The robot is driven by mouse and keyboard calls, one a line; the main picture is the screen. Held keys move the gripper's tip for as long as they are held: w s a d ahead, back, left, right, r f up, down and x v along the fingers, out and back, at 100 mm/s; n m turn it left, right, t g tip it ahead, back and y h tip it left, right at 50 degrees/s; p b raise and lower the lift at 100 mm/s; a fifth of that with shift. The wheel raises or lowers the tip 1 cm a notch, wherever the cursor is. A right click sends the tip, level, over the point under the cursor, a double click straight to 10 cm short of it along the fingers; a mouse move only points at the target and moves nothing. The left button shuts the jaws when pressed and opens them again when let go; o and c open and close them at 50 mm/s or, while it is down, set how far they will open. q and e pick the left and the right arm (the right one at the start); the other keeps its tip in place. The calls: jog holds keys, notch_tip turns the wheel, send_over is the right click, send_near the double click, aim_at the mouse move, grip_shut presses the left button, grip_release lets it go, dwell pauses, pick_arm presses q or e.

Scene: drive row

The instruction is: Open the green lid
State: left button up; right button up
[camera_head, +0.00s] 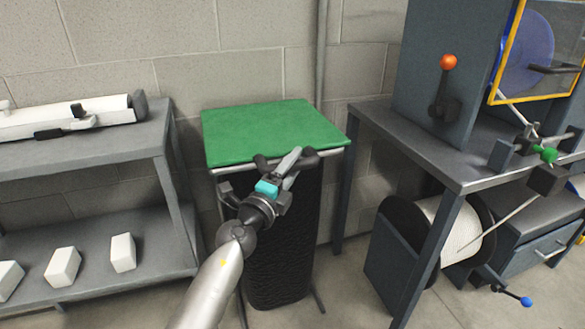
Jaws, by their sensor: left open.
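The green lid (270,130) lies flat and closed on top of a tall dark bin (283,250). My left arm comes in from the lower middle. My left gripper (289,161) is open at the lid's front edge, over the rim bar. It hides part of the front edge and of the bin's front. I cannot tell whether its fingers touch the lid. My right gripper is out of view.
A grey shelf (85,148) on the left holds white pieces. On the right stands a grey workbench (423,150) with an orange-knobbed lever (447,75) and a yellow-framed guard (500,50). A cable spool (450,228) sits below. A block wall (190,60) is close behind the bin.

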pick_arm(q)
grip_shut()
dwell(0.5)
dwell(0.9)
